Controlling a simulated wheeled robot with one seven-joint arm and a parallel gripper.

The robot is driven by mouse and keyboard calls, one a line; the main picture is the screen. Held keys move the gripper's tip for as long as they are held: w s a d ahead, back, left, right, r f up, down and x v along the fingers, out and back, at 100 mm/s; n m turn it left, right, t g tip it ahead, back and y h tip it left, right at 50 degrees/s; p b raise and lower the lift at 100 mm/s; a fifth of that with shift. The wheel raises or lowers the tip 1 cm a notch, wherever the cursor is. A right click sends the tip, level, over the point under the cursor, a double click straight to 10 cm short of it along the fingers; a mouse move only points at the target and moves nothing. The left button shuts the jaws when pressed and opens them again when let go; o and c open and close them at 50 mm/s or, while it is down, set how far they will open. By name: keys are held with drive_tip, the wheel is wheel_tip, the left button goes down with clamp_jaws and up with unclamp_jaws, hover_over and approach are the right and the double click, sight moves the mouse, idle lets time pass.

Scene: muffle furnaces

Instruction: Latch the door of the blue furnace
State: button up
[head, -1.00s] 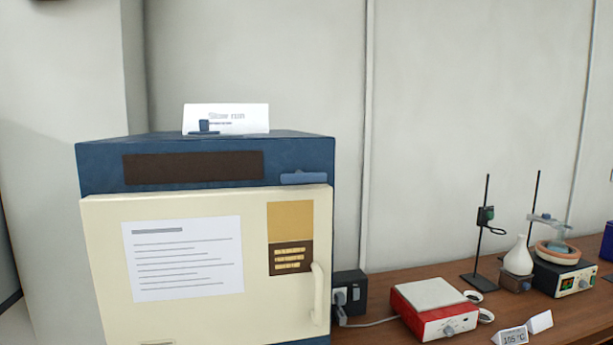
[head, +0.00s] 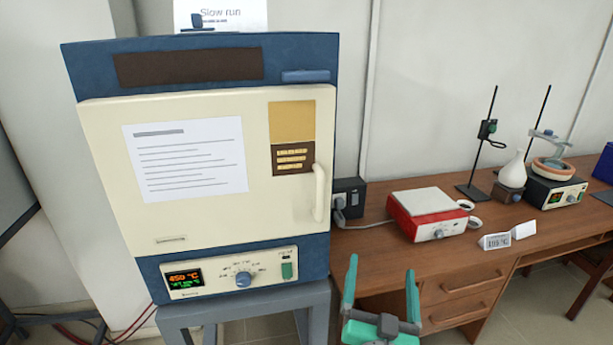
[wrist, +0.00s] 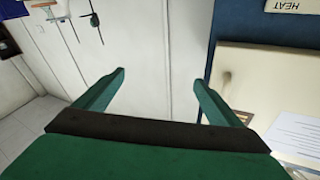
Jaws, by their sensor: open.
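The blue furnace (head: 197,64) stands on a grey stand at the left in the head view. Its cream door (head: 210,214) appears to lie against the front, with a pale upright handle (head: 319,192) on its right side. A blue latch piece (head: 305,76) sits above the door's top right corner; whether it is engaged I cannot tell. My green gripper (head: 381,287) is open and empty, in front of and to the lower right of the furnace. In the wrist view my gripper (wrist: 160,92) has its fingers wide apart, with part of the cream door (wrist: 240,75) at the right.
A wooden desk (head: 375,250) to the right carries a red hot plate (head: 426,222), a white flask (head: 513,170) and clamp stands. A black socket box (head: 348,198) is beside the furnace. A control panel (head: 235,272) is below the door. The grey stand (head: 240,308) supports the furnace.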

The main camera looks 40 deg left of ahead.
drive_tip(key=a+r+n+g+y, duration=0.1)
drive_tip(key=a+r+n+y, duration=0.4)
drive_tip(key=r, duration=1.3)
drive_tip(key=n+g+y, duration=0.2)
drive_tip(key=g+y, duration=0.1)
drive_tip(key=y, duration=0.1)
approach(309, 76)
drive_tip(key=x, duration=1.1)
drive_tip(key=shift+s+a, duration=0.1)
drive_tip(key=shift+n, duration=0.3)
drive_tip(key=c, duration=1.1)
drive_tip(key=shift+o, duration=0.2)
drive_tip(key=shift+n, duration=0.3)
drive_tip(key=shift+n+g+y, duration=0.3)
drive_tip(key=shift+n+g, duration=0.1)
drive_tip(key=shift+n, duration=0.5)
drive_tip(key=shift+n+g+y, duration=0.4)
drive_tip(key=shift+n, duration=0.6)
